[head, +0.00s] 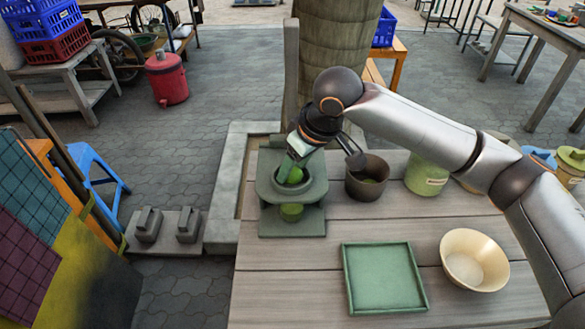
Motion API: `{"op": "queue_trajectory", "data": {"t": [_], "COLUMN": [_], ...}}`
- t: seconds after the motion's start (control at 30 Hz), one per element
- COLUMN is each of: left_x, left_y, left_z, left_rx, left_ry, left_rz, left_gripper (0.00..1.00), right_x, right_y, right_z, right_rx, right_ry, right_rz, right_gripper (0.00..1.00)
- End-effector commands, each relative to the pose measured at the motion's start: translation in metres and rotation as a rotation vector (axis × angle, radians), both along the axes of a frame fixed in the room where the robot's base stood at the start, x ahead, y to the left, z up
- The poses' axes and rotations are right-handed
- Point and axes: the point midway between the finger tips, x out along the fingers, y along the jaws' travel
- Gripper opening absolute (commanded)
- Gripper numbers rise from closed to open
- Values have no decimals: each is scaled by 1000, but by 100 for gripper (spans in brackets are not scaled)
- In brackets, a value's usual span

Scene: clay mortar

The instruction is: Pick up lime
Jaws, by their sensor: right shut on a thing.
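A green lime (295,176) shows in the round opening at the top of a grey-green stand (292,228) on the wooden table. My right gripper (290,174) reaches down into this opening and is shut on the lime, which it partly hides. A dark pot (366,191) just right of the stand has something green inside. My left gripper is not in view.
A green square tray (382,308) and a cream bowl (474,277) stand toward the front of the table (290,262). A green jar (425,178) stands right of the pot. A thick trunk-like post (335,45) rises behind the stand. The table's front left is clear.

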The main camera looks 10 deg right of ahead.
Motion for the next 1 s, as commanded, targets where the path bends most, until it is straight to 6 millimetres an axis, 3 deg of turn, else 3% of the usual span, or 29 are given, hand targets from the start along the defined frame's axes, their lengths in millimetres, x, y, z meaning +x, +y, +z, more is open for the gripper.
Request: {"op": "queue_trajectory", "data": {"t": [0.17,0.37,0.63,0.8,1.0], "left_x": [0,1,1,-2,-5], "left_y": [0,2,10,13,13], "left_z": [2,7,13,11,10], "left_rx": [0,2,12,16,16], "left_ry": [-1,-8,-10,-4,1], "left_rz": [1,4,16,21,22], "left_gripper": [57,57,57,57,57], "right_x": [0,1,-48,-87,-119], "right_y": [0,1,-14,-26,-35], "right_z": [7,35,95,110,125], "right_rx": [0,1,0,-1,-1], "right_ry": [-1,-4,-7,-4,-3], "right_rz": [0,0,2,1,-1], "right_gripper": [0,0,0,0,0]}}
